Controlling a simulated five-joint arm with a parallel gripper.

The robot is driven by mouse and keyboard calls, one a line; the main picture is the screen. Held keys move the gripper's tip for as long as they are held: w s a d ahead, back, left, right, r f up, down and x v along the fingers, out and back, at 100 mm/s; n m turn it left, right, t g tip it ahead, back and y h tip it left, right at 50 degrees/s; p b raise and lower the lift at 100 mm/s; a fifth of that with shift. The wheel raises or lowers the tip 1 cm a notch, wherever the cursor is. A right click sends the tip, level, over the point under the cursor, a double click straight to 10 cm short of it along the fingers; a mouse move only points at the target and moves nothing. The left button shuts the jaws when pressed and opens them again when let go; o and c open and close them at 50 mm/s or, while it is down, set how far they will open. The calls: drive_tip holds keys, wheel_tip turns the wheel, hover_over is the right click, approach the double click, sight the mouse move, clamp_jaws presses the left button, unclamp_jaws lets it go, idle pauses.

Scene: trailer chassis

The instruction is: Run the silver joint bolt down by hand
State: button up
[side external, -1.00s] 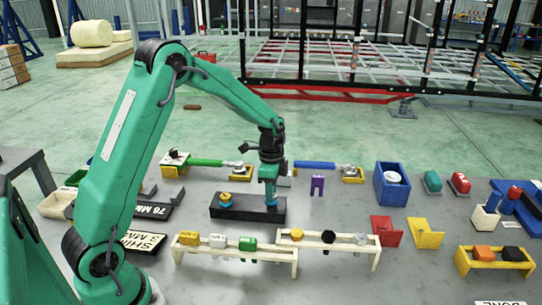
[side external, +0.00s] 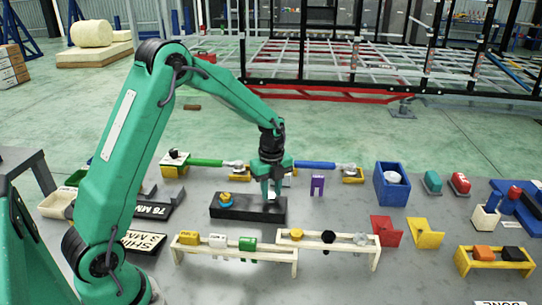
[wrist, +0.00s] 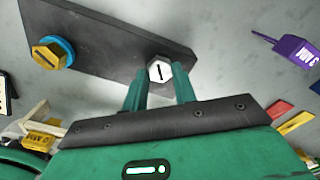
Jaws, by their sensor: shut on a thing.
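The silver joint bolt (wrist: 159,69) has a hex head with a dark line on it. It stands at one end of the black joint plate (wrist: 105,38). The plate also shows in the side view (side external: 240,214). My gripper (wrist: 160,80) points down over that end of the plate, its two green fingers on either side of the bolt head and shut on it. In the side view my gripper (side external: 272,197) hides most of the bolt. A gold bolt (wrist: 45,55) with a blue washer sits at the plate's other end. The bolt's shank is hidden.
A purple gauge (side external: 317,184) stands right of the plate. A cream rack (side external: 235,255) with coloured pieces stands in front. A blue bin (side external: 391,184), a red holder (side external: 386,230) and a yellow holder (side external: 425,233) are farther right. Bare grey table surrounds the plate.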

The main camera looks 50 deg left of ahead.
sight(271, 196)
drive_tip(key=shift+w+r+m, duration=0.1)
drive_tip(key=shift+r+m, duration=0.05)
drive_tip(key=shift+m, duration=0.35)
drive_tip(key=o, duration=0.9)
drive_tip(key=shift+o, duration=0.5)
wheel_tip(271, 196, up, 8)
